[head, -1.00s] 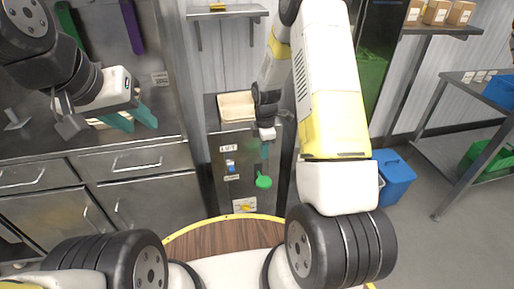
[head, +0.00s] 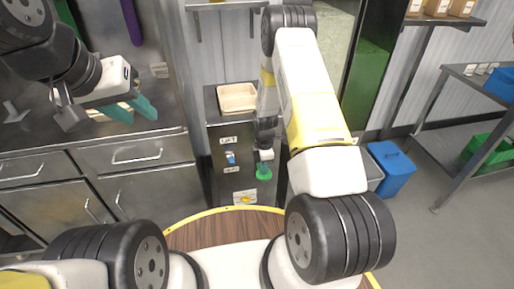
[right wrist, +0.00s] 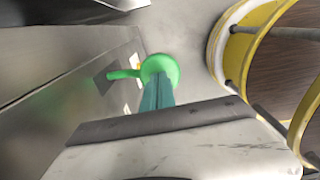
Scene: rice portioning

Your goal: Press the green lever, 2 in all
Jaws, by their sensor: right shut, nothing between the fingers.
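The green lever (head: 263,174) sticks out from the front of the steel dispenser cabinet (head: 218,187), ending in a round green knob. In the right wrist view the lever's knob (right wrist: 160,67) and its short green arm show close up. My right gripper (head: 264,163) is over the knob in the head view. In the right wrist view its teal fingers (right wrist: 157,92) are together and empty, with their tips at the knob. They look to be touching it, though the contact is partly hidden. My left gripper (head: 132,109) is open and empty over the steel counter at left.
A tan tray (head: 238,97) sits on top of the cabinet. The cabinet front has a blue switch (head: 231,158) and a yellow knob (head: 245,198). A blue bin (head: 391,169) stands on the floor at right. A steel shelf (head: 440,150) is further right.

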